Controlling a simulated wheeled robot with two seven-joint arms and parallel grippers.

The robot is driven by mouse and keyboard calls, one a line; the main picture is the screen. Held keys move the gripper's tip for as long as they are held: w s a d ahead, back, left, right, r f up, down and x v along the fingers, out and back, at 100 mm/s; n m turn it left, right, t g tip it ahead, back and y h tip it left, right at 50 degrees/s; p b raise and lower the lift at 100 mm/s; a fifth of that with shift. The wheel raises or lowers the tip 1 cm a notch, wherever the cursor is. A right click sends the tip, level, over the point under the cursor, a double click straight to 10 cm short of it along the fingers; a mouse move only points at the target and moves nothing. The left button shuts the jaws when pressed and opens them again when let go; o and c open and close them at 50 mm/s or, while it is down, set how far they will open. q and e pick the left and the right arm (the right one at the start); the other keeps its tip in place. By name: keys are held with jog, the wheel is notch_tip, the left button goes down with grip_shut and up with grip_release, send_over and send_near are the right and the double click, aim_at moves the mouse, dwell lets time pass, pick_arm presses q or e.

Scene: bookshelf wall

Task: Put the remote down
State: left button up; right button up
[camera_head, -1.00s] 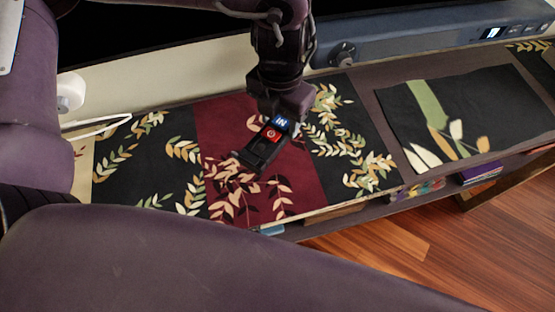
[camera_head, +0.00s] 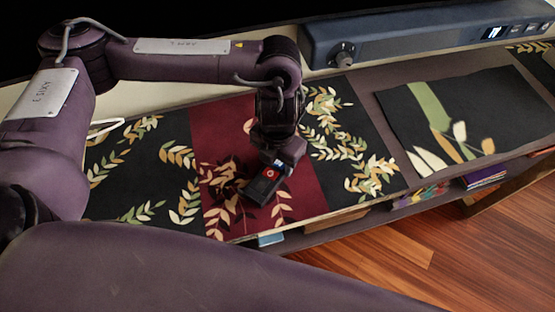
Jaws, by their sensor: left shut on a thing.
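My left gripper (camera_head: 277,164) points down over the patterned runner and is shut on the remote (camera_head: 260,188). The remote is a small black bar with a red patch and a bit of blue near the jaws. Its free end points down and to the left in the picture. It is over the dark red band of the runner (camera_head: 214,124), close to its surface; I cannot tell whether it touches. The jaws hide its upper end. My right gripper is not in view.
The runner lies on a long shelf top. A blue device with a knob (camera_head: 345,60) stands along the back. A black leaf-print mat (camera_head: 500,100) lies to the right. Books (camera_head: 485,175) sit on a shelf below. The wooden floor (camera_head: 440,240) is beyond the front edge.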

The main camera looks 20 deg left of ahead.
aim_at(278, 165)
pick_arm(q)
jog(key=shift+f, duration=0.1)
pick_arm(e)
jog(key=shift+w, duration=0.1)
pick_arm(q)
jog(key=o, duration=1.1)
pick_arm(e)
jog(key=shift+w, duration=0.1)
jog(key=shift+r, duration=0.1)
pick_arm(q)
jog(key=shift+r, duration=0.3)
notch_tip(278, 165, up, 12)
jog(key=p, duration=0.2)
jog(key=shift+f+p, duration=0.15)
jog(key=shift+p, duration=0.15)
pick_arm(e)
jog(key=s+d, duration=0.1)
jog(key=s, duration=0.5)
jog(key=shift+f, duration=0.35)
pick_arm(q)
jog(key=shift+s, duration=0.1)
